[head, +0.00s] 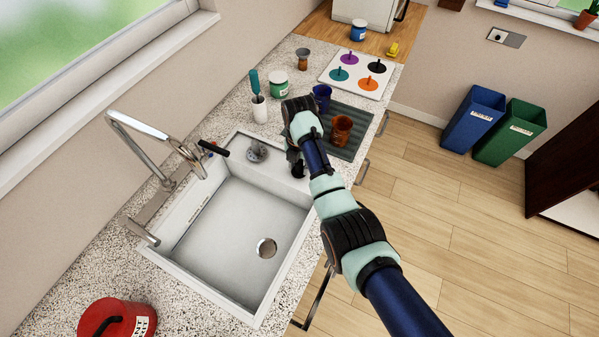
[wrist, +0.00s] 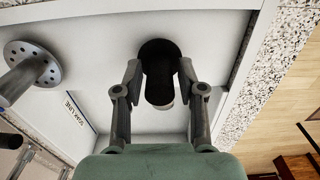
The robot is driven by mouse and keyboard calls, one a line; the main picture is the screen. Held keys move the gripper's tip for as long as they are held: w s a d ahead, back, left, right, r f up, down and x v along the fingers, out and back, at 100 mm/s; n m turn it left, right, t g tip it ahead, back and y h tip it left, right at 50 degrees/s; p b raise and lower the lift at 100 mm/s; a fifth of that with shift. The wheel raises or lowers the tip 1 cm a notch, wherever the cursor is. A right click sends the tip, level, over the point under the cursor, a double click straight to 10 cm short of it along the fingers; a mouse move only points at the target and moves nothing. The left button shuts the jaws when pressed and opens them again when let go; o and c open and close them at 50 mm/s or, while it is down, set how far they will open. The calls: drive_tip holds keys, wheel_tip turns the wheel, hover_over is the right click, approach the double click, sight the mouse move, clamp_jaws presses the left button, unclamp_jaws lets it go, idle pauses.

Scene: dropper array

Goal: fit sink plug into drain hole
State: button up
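A black plug-like piece (wrist: 160,72), with a round dark base and a stem ending in a pale tip, is on the pale sink ledge in the wrist view. I take it for the sink plug; its dark shape also shows below my gripper in the head view (head: 299,170). My gripper (wrist: 160,66) is open, its fingers on either side of the piece with gaps showing; I see no grip on it. In the head view my gripper (head: 295,158) is over the sink's back right ledge. The round metal drain hole (head: 267,248) is in the basin floor, uncovered.
A grey perforated disc with a post (wrist: 33,68) is at left in the wrist view. The faucet (head: 150,130) arches over the basin's left side. A brown mug (head: 341,130) and blue mug (head: 322,97) stand behind my gripper. The basin (head: 235,225) is empty.

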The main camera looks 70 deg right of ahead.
clamp_jaws()
wheel_tip(320, 180, up, 5)
drive_tip(key=p, duration=0.5)
drive_tip(key=shift+r, duration=0.15)
